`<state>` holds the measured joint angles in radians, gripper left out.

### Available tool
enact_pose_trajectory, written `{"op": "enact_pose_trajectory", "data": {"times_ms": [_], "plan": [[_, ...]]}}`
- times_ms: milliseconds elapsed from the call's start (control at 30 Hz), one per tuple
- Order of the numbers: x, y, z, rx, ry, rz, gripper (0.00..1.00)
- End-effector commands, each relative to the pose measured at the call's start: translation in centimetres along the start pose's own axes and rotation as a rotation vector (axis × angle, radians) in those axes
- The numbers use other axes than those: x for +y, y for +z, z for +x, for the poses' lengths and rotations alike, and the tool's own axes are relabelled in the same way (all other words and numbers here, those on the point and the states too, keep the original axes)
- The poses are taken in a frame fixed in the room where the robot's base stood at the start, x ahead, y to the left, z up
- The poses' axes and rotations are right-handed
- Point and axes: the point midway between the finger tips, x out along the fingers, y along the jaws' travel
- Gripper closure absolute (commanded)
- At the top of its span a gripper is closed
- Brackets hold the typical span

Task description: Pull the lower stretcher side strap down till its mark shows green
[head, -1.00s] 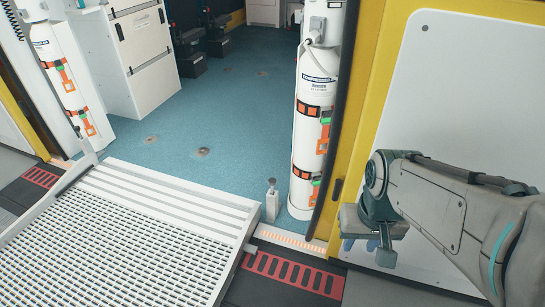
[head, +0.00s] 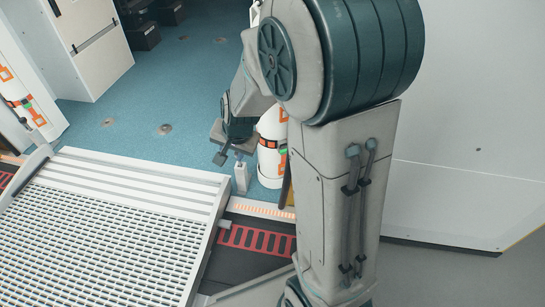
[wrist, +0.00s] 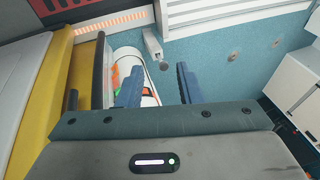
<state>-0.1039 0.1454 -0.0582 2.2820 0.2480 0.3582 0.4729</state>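A white cylinder (head: 270,170) stands by the doorway in the head view, mostly behind my arm. An orange strap (head: 268,143) crosses it, with a small green patch (head: 283,150) at its right edge. I cannot tell whether that patch is the strap's mark. The cylinder also shows in the wrist view (wrist: 128,56), with orange (wrist: 114,77) and green parts partly behind a finger. My gripper (wrist: 160,86) is open, its two blue fingers apart with nothing between them. In the head view my gripper (head: 229,158) is left of the cylinder, apparently not touching the strap.
A short post (head: 241,178) stands on the floor close to my gripper. A ramp (head: 110,225) fills the lower left. Blue floor (head: 150,90) is clear, and a white panel (head: 460,180) stands at right.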

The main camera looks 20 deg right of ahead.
Motion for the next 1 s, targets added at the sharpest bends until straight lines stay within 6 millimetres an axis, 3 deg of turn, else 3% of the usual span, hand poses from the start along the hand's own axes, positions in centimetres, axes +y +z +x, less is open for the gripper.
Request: {"op": "enact_pose_trajectory", "data": {"times_ms": [33,233,467,700,1000], "plan": [[-0.7,-0.9,2.0,0.018,-0.005,0.066,0.67],[-2.2,-4.9,9.4,0.147,-0.044,0.360,0.67],[-1.6,-8.4,18.0,0.329,-0.090,0.667,0.67],[1.3,-10.4,26.1,0.551,-0.169,0.924,0.67],[7.3,-10.2,33.8,0.849,-0.351,1.128,0.67]]}}
